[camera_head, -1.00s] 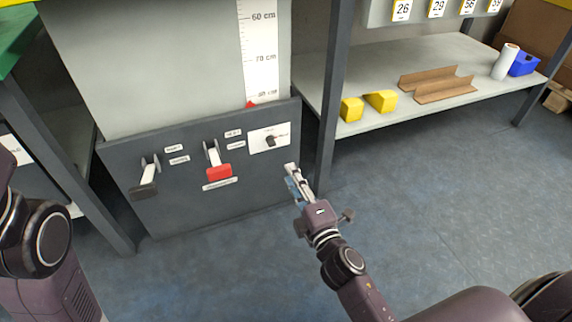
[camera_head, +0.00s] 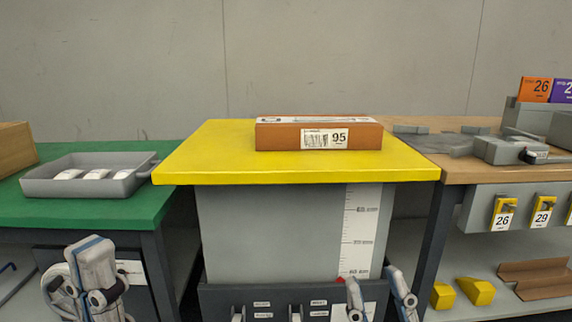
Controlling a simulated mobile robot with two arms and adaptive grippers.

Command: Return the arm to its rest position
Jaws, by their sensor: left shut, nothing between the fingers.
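My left gripper (camera_head: 91,255) is at the lower left, in front of the green table. Its fingers are together, pointing up, with nothing between them. My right gripper (camera_head: 379,285) is at the bottom, in front of the lift's control panel (camera_head: 265,299). Its two fingers point up and stand apart, with nothing seen between them. The rest of the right arm is below the picture. A brown box (camera_head: 285,136) with a label reading 95 lies on the yellow lift table (camera_head: 225,172), well above both grippers.
A grey tray (camera_head: 45,190) with white round items sits on the green table (camera_head: 130,205). At right, a wooden-topped bench (camera_head: 460,172) has numbered tags below. Yellow blocks (camera_head: 476,291) and a brown angled piece (camera_head: 535,275) lie on its lower shelf.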

